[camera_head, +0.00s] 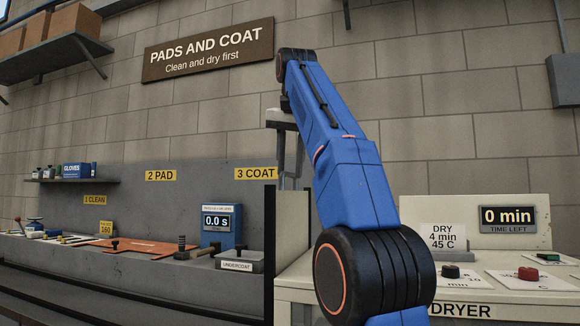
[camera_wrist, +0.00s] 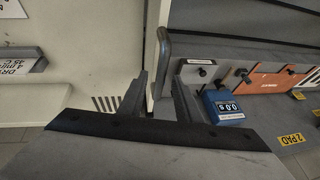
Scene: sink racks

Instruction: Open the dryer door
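The dryer (camera_head: 461,310) is a pale machine at the right of the head view, with a dark "DRYER" label on its front. I cannot clearly make out its door. Its pale surface also shows at the left of the wrist view (camera_wrist: 95,45). My gripper (camera_wrist: 160,85) is open, with its two dark fingers apart. A dark grey upright slab or bar (camera_wrist: 164,60) shows in line with the gap between the fingertips. I cannot tell whether they touch it. In the head view, my blue arm hides much of the dryer's left part.
A display (camera_head: 508,219) reads "0 min". Left are a workbench with an orange mat (camera_head: 135,248), a blue meter (camera_head: 221,225) and an undercoat box (camera_head: 237,265).

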